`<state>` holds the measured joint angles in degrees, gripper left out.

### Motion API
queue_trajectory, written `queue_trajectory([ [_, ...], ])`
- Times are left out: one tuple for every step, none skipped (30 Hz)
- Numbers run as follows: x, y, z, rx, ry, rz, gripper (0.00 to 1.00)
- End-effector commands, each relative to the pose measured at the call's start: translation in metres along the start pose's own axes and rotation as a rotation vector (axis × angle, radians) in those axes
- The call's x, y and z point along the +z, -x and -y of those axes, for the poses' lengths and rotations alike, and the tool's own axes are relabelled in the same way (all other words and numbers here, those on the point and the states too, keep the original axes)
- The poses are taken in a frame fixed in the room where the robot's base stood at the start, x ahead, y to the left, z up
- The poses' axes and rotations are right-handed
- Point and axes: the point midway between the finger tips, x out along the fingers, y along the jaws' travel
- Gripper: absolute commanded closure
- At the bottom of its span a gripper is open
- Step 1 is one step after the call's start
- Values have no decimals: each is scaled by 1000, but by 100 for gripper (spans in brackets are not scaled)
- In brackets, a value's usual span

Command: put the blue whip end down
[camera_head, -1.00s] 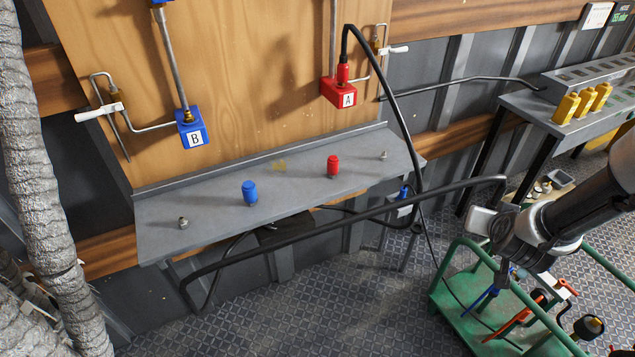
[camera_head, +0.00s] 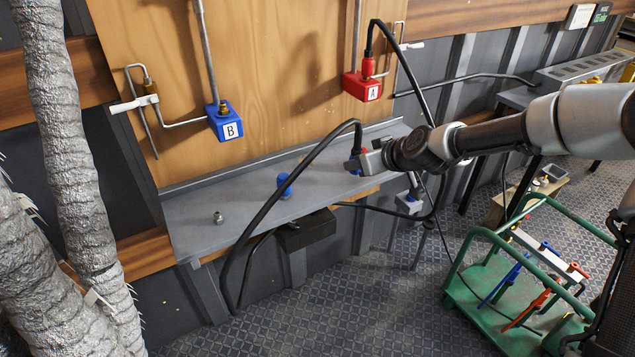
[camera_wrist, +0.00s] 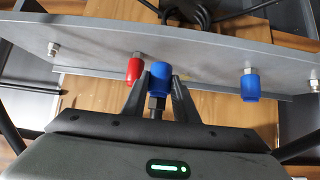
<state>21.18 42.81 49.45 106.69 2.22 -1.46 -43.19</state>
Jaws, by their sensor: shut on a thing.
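My gripper (camera_head: 354,163) is shut on the blue whip end, above the right half of the grey shelf (camera_head: 240,212). The head view shows the blue cap (camera_head: 284,186); the red cap is mostly hidden by my gripper.
A metal fitting (camera_head: 217,217) stands on the shelf's left end, with bare shelf around it. Blue block B (camera_head: 226,122) and red block A (camera_head: 362,86) are on the wooden panel behind. The held hose loops below the shelf front. A green cart (camera_head: 455,290) stands at right.

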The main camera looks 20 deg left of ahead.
Motion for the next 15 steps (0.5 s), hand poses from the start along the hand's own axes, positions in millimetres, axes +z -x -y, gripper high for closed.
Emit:
queue_trajectory([
  [-19, -12, 14, -59, 44, -9, 100],
  [-30, -16, 22, -95, 74, -8, 100],
  [-44, -20, 33, -142, 113, -9, 100],
  [-54, -21, 39, -175, 140, -8, 100],
  [-64, -21, 45, -205, 165, -8, 100],
  [-73, -21, 51, -238, 191, -6, 100],
  [-80, -21, 55, -259, 209, -5, 100],
  [-85, -20, 58, -277, 223, -5, 100],
  [-90, -19, 61, -296, 238, -3, 100],
  [-94, -18, 62, -306, 247, -2, 100],
  [-95, -18, 63, -315, 253, 0, 100],
  [-96, -19, 64, -323, 258, 0, 100],
  [-94, -20, 65, -328, 261, 2, 100],
  [-92, -21, 66, -331, 262, 3, 100],
  [-88, -24, 66, -333, 263, 4, 100],
])
